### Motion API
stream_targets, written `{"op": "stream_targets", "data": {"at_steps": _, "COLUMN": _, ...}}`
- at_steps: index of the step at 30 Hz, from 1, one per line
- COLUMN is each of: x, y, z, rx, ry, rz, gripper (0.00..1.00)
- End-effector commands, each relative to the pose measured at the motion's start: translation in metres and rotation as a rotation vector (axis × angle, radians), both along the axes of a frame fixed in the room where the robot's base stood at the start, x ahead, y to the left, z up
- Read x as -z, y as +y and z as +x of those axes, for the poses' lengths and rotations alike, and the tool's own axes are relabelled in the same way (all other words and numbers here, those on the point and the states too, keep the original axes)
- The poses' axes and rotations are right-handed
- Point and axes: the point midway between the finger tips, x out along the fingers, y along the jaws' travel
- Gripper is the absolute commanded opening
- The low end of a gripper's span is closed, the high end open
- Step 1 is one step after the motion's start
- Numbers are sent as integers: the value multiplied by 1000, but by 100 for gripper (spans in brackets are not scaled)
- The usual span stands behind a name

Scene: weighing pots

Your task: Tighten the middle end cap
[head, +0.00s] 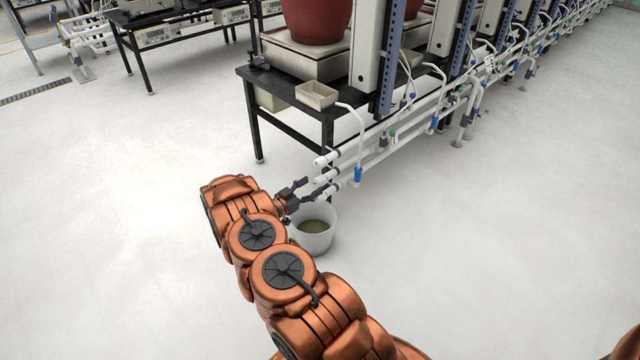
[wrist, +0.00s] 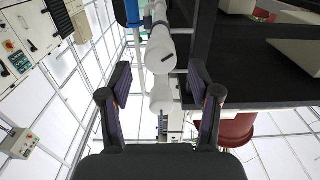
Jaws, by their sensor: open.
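Three white pipes end in white caps at the near end of the bench in the head view: an upper cap (head: 325,159), the middle end cap (head: 321,179) and a lower one partly behind my gripper. My gripper (head: 307,190) is open, with its fingers just left of the middle and lower pipe ends. In the wrist view, my two fingers (wrist: 160,72) stand apart on either side of two white pipe ends. One pipe end (wrist: 160,56) has a small dark mark; another (wrist: 161,93) lies below it. I cannot tell which is the middle one. Contact is not visible.
A white bucket (head: 314,240) with dark contents stands on the floor just below my gripper.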

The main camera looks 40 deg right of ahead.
Motion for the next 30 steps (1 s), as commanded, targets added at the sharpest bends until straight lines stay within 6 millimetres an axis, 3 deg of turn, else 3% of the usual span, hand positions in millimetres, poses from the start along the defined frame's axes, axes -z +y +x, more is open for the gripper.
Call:
{"op": "stream_targets", "data": {"at_steps": 9, "x": 2, "y": -40, "z": 0, "rx": 0, "ry": -3, "rz": 3, "gripper": 63}}
{"op": "stream_targets", "data": {"at_steps": 22, "x": 1, "y": -48, "z": -1, "rx": -2, "ry": -1, "rz": 3, "gripper": 63}}
{"op": "stream_targets", "data": {"at_steps": 30, "x": 1, "y": -48, "z": -1, "rx": -2, "ry": -1, "rz": 3, "gripper": 37}}
